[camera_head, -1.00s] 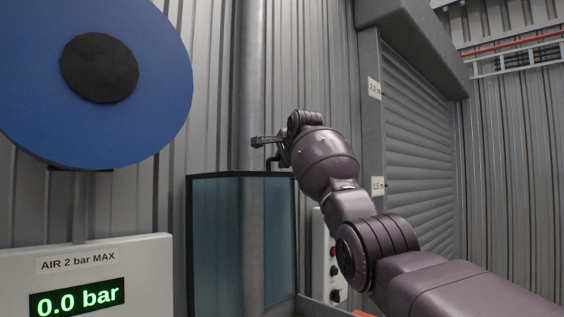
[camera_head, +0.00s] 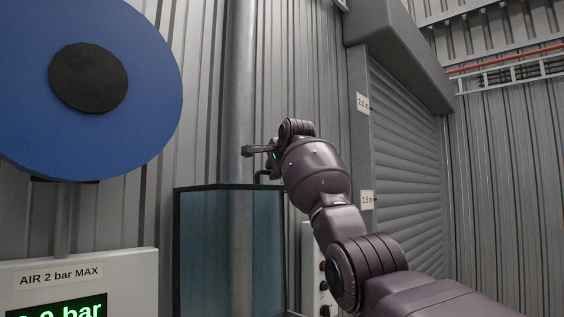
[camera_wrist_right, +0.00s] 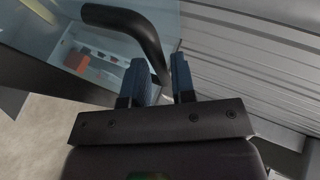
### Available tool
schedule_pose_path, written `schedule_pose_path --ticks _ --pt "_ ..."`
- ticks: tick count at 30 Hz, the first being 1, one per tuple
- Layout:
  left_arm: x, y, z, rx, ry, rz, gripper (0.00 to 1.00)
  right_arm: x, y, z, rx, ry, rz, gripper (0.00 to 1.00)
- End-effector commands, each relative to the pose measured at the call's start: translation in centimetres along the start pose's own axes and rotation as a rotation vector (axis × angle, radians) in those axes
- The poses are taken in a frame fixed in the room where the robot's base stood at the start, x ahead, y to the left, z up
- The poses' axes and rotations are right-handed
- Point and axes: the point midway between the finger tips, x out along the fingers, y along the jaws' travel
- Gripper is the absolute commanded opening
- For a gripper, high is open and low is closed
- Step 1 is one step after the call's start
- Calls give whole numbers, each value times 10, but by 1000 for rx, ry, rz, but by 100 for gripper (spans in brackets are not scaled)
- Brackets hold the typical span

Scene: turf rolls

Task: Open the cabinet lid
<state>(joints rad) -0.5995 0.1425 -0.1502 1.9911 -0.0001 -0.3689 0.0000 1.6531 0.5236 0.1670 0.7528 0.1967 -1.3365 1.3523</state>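The cabinet (camera_head: 231,252) has tinted glass panes in a dark frame and stands at the centre of the head view. Its lid, seen as the glass pane in the wrist view (camera_wrist_right: 212,8), shows only in part, and I cannot tell whether it is raised. A black bent handle (camera_wrist_right: 127,19) also shows small in the head view (camera_head: 259,175). My right gripper (camera_wrist_right: 160,65) has its two blue fingers on either side of the handle's leg, with no clear gap, and appears shut on it. It also shows above the cabinet's top (camera_head: 258,151). My left gripper is not in view.
A blue disc (camera_head: 150,90) with a black hub stands at the left above a white panel (camera_head: 130,268) with a green pressure readout. A grey pipe (camera_head: 240,90) runs up behind the cabinet. A roller shutter (camera_head: 405,170) is to the right.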

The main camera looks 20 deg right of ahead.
Motion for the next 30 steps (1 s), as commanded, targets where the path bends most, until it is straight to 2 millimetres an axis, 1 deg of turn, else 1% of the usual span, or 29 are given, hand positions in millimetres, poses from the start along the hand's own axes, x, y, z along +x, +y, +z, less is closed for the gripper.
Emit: schedule_pose_path --ticks 1,6,9,15,18,21,30 --pt "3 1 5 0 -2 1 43 -4 3 0 0 1 -2 24" --pt "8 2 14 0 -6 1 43 -32 3 0 0 1 -1 24" --pt "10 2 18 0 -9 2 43 -49 2 0 0 1 -1 24" --pt "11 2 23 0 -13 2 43 -76 2 1 -1 0 1 24" --pt "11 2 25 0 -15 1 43 -83 2 1 -1 -1 2 24" --pt "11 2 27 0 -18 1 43 -87 2 1 -1 -1 3 24" --pt "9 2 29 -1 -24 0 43 -88 2 1 0 -1 3 24"
